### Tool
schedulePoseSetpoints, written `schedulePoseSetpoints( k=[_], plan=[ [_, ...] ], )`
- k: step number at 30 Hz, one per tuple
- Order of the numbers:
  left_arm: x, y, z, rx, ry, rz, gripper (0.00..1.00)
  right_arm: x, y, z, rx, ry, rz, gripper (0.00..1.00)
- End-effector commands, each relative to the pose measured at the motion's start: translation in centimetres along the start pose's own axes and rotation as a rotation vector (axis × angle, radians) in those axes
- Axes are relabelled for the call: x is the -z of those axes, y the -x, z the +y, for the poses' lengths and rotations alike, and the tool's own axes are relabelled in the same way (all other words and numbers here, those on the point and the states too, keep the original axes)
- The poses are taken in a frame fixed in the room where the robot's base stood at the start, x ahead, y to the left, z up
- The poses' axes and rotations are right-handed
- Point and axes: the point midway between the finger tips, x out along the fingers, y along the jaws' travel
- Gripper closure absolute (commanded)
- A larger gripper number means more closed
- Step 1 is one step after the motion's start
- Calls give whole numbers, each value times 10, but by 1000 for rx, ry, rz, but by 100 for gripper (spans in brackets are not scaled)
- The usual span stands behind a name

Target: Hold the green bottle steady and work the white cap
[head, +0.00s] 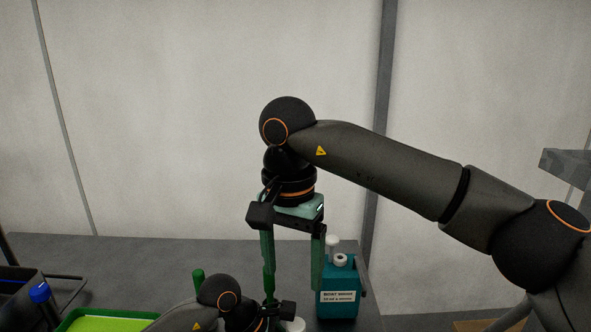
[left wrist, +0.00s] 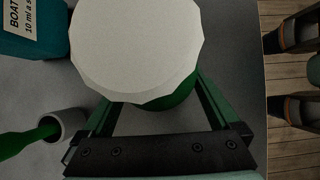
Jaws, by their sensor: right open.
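The white cap (left wrist: 135,48) fills the upper middle of the left wrist view, seen from above. It sits on the green bottle (left wrist: 178,98), which shows only as a strip below the cap. In the head view the white cap (head: 293,325) is cut by the bottom edge. My left gripper (left wrist: 152,98) has a green finger on each side of the bottle and appears closed on it; the fingertips are hidden under the cap. My right gripper (head: 293,292) points down above the cap, with its fingers apart and nothing visible between them.
A teal container (head: 338,290) with a white top stands close to my right gripper's right finger. A green handle (left wrist: 32,140) stands in a grey cup (left wrist: 72,122). A green tray (head: 75,322) and a blue-topped item (head: 40,292) are at left. The wooden floor (left wrist: 290,75) shows past the table edge.

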Motion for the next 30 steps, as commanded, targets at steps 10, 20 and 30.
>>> schedulePoseSetpoints(
  k=[10,20,30],
  plan=[
    [-1,6,1,-3,-1,-1,0,0,0,0,0,0,0,19],
    [0,69,2,-7,-2,1,0,0,0,0,0,0,0,19],
    [0,117,1,-3,0,0,0,0,0,0,0,0,0,19]
  ],
)
